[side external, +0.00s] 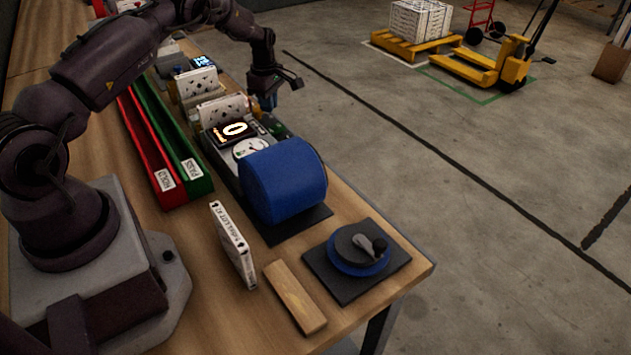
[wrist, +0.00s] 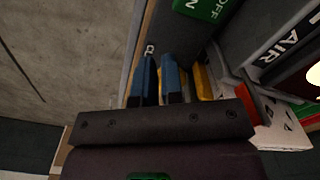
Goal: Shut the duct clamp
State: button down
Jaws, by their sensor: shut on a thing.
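The duct clamp shows as yellow parts (wrist: 203,84) beside my fingers in the wrist view. My gripper (side external: 268,101) points down at the far edge of the bench, just right of that panel. In the wrist view its two blue fingers (wrist: 159,62) stand close together, shut on a narrow yellow piece, apparently the clamp's lever. The fingers hide most of it, so I cannot tell how far the clamp is closed.
A grey unit with a lit display (side external: 234,130) and a blue cylinder (side external: 285,180) stand nearer. Red (side external: 150,150) and green (side external: 172,140) trays lie to the left. A white filter box (side external: 233,245), wooden block (side external: 295,297) and round knobbed fixture (side external: 357,250) occupy the near end.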

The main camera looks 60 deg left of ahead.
jog(key=shift+s+a+f, duration=0.25)
jog(key=shift+s+f, duration=0.4)
jog(key=shift+s, duration=0.15)
dwell(0.6)
jog(key=shift+w+d, duration=0.1)
jog(key=shift+d, duration=0.05)
jog(key=shift+w+d, duration=0.15)
jog(key=shift+d, duration=0.05)
jog(key=shift+r, duration=0.2)
notch_tip(320, 180, up, 6)
jog(key=shift+w+d, duration=0.2)
jog(key=shift+w, duration=0.05)
